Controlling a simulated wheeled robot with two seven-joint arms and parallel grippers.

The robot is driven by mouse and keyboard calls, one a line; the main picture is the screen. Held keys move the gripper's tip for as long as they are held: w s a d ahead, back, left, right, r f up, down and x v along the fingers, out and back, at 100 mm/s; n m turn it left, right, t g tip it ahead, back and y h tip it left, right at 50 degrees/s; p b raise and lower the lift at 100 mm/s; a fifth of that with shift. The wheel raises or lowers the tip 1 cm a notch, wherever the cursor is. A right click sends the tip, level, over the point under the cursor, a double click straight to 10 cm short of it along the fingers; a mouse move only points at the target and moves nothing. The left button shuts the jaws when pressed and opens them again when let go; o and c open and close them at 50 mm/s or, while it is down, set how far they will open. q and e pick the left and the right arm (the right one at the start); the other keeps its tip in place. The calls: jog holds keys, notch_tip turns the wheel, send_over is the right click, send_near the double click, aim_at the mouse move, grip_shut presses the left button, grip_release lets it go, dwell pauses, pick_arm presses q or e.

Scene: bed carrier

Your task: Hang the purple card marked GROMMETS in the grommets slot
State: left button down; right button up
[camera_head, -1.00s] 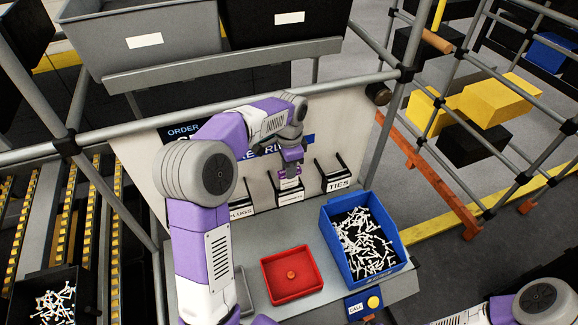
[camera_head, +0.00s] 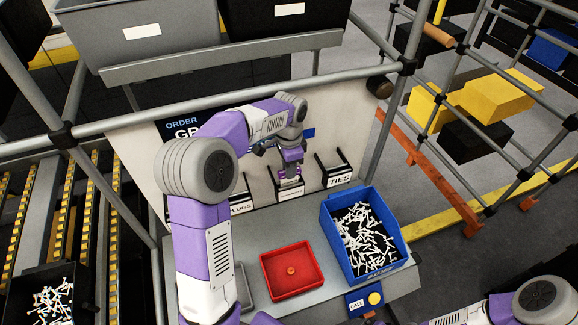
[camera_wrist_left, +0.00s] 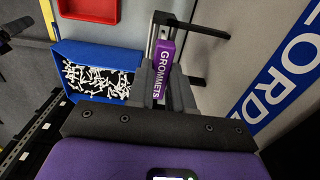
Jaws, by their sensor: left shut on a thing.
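My left gripper (camera_head: 290,176) is shut on the purple card marked GROMMETS, in front of the middle slot (camera_head: 290,193) on the pale board. In the left wrist view the purple card (camera_wrist_left: 163,70) is upright between the grey fingers (camera_wrist_left: 162,92), its white lettering readable. Metal slot rails (camera_wrist_left: 158,30) stand directly beyond it. I cannot tell whether the card touches them. In the head view the gripper largely hides the card. The PLUGS slot (camera_head: 241,207) is to the left and the TIES slot (camera_head: 340,180) to the right. Of my right arm, only links show at bottom right.
A blue bin (camera_head: 328,222) of white pieces and a red tray (camera_head: 291,270) stand on the grey shelf below the slots. A call button (camera_head: 374,298) is at the front edge. A metal rail (camera_head: 240,107) crosses above the board; an order sign (camera_head: 185,128) is at upper left.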

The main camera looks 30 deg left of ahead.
pick_arm(q)
jog(key=shift+f+b, duration=1)
jog(key=shift+f, duration=0.75)
jog(key=c, duration=0.9)
grip_release()
jog(key=shift+c, duration=0.2)
jog(key=shift+r+p, duration=0.65)
jog(key=shift+r, duration=3.15)
